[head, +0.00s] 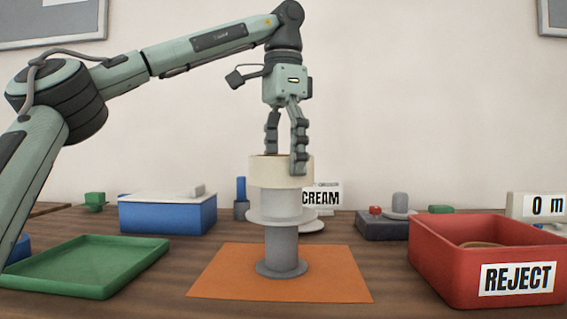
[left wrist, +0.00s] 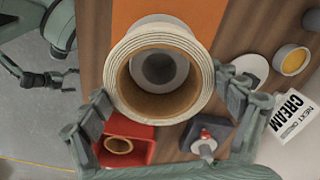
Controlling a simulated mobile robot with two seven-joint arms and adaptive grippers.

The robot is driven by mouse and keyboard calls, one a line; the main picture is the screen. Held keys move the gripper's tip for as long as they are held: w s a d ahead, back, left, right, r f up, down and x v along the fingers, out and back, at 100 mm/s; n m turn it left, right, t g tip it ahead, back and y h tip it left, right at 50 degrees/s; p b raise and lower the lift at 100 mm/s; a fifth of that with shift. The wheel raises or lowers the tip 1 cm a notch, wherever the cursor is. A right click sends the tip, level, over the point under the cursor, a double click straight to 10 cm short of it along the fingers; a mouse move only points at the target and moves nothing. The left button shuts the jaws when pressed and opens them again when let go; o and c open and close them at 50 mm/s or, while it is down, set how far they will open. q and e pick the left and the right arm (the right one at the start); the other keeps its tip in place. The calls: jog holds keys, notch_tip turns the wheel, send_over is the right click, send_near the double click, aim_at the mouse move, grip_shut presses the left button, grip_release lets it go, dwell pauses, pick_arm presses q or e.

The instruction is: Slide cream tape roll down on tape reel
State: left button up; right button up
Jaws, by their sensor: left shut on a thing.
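The cream tape roll (head: 283,172) is a wide ring, roughly level, at the top of the grey tape reel (head: 283,245). The reel stands upright with a round flange below the roll. My left gripper (head: 285,160) comes from above and is shut on the roll, one finger outside its near right side. In the left wrist view the roll (left wrist: 133,98) is between the fingertips, with the grey post (left wrist: 160,68) seen through its brown core, off-centre. I cannot tell how far the post reaches into it. My right gripper (left wrist: 48,80) shows small at left, apparently open and empty.
The reel stands on an orange mat (head: 215,275). A green tray (head: 85,268) is at left, a blue box (head: 165,215) behind it. A red REJECT bin (head: 440,265) is at right. A CREAM sign (head: 322,196) stands behind the reel.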

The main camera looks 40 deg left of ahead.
pick_arm(q)
jog(key=shift+r+p, duration=0.6)
jog(key=shift+r, duration=0.15)
jog(key=o, duration=1)
jog(key=shift+c, duration=0.2)
notch_tip(320, 180, up, 8)
jog(key=shift+f, duration=0.15)
jog(key=shift+s+f, duration=0.1)
